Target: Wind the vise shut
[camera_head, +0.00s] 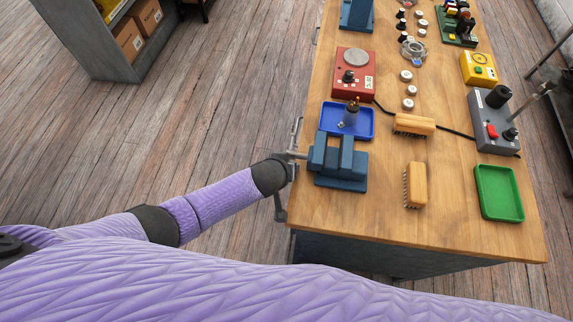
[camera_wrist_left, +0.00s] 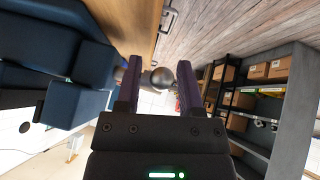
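The blue vise (camera_head: 341,180) is on the left edge of the wooden workbench, with a visible gap between its two upright jaws. It also fills the left of the left wrist view (camera_wrist_left: 95,62). A pale spindle leaves its left side toward the bench edge. A round metal knob (camera_wrist_left: 162,77) shows between my left fingers in the left wrist view. My left gripper (camera_head: 293,156) is at the vise's left side in the head view. Its fingers (camera_wrist_left: 160,88) are apart, with the knob appearing in the gap; I cannot tell if they touch it. My right gripper is out of view.
A blue tray (camera_head: 368,126) with a small part in it sits just behind the vise. Two wooden brushes (camera_head: 417,186) lie to its right, with a green tray (camera_head: 499,211) beyond. Metal handles stick out from the bench's left side near my gripper.

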